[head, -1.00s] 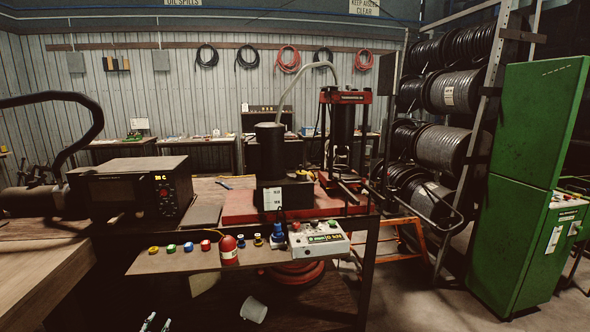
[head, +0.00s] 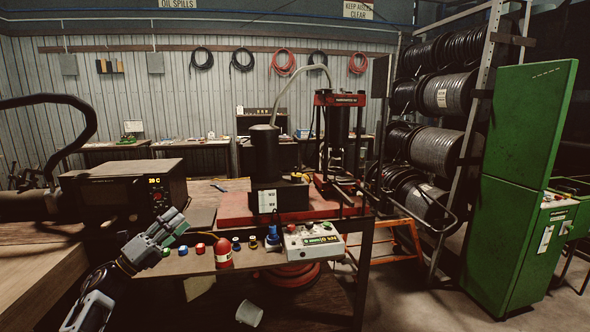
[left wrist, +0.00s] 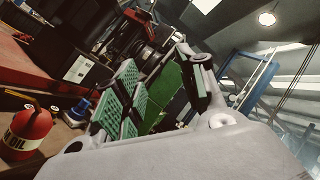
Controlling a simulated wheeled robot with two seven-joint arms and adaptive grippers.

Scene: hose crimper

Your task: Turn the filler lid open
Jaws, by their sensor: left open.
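My left gripper (head: 174,226) has green-padded fingers and is raised over the left end of the front shelf (head: 205,262). Its fingers are apart and empty in the left wrist view (left wrist: 162,88). A dark cylindrical tank (head: 265,153) stands on the red-topped bench, right of and beyond the gripper. I cannot make out for certain which part is the filler lid. A red oil can (head: 224,252) stands on the shelf to the gripper's right; it also shows at the left of the left wrist view (left wrist: 27,136). My right gripper is not in view.
Small coloured caps and a blue bottle (head: 273,237) line the shelf. A control box (head: 313,241) sits at its right end. A black box with a display (head: 125,190) stands on the left bench. A red-framed press (head: 340,130) stands beyond the tank.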

